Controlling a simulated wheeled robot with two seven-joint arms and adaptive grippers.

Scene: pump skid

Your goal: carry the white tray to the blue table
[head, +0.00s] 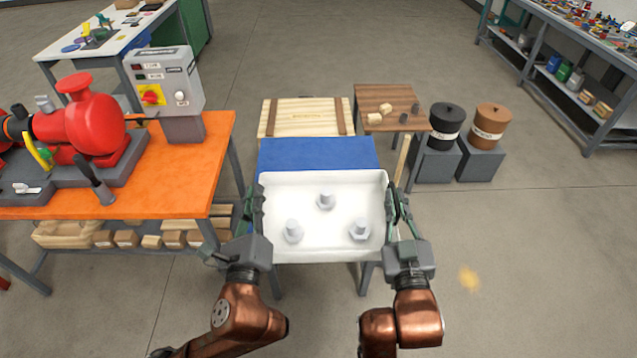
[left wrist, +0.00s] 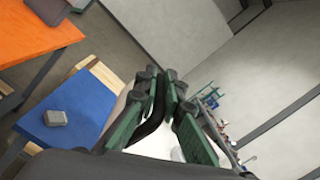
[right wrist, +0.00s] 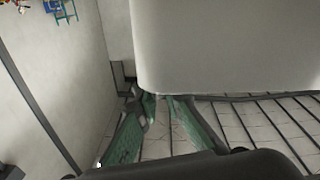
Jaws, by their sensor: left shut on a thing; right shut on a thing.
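The white tray (head: 325,253) is in the middle of the head view, roughly level, with three white hex-headed pieces (head: 326,201) standing in it. My left gripper (head: 257,200) is shut on the tray's left wall. My right gripper (head: 396,200) is shut on its right wall. The tray's side fills the top of the right wrist view (right wrist: 230,45). The blue table (head: 318,152) shows beyond the tray's far edge; the tray hides its near part. I cannot tell whether the tray touches it. A grey block lies on the blue table in the left wrist view (left wrist: 55,118).
An orange table (head: 190,165) with a red pump (head: 90,115) and a control box (head: 163,80) stands at left. A wooden crate (head: 305,118) and a brown table (head: 392,95) stand behind the blue table. Two drums (head: 447,126) stand right.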

